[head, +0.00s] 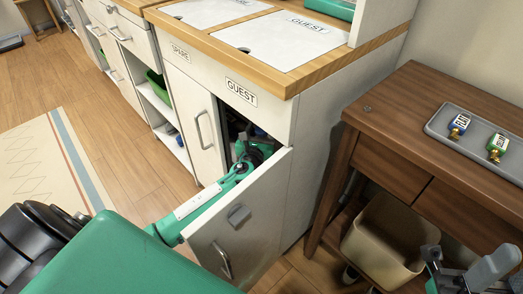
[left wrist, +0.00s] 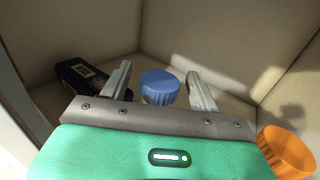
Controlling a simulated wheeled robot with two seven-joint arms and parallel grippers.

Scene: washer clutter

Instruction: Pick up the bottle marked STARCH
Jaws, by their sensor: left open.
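My left arm reaches into the open GUEST cabinet (head: 262,135), and the left gripper is mostly hidden inside it in the head view. In the left wrist view the left gripper (left wrist: 160,82) is open, with a blue-capped item (left wrist: 160,86) between and just beyond its fingers. Only the cap and a bit below it show; I cannot tell whether the fingers touch it. An orange cap (left wrist: 287,150) is to the right of the gripper. No STARCH label is readable in either view. My right gripper (head: 468,268) is at the lower right of the head view, partly cut off.
A black box (left wrist: 80,75) lies left of the fingers inside the cabinet. The cabinet door (head: 240,225) stands open beside my left arm. On the right, a wooden table (head: 400,115) holds a grey tray (head: 455,108) with two small labelled items. A beige bin (head: 385,245) stands below.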

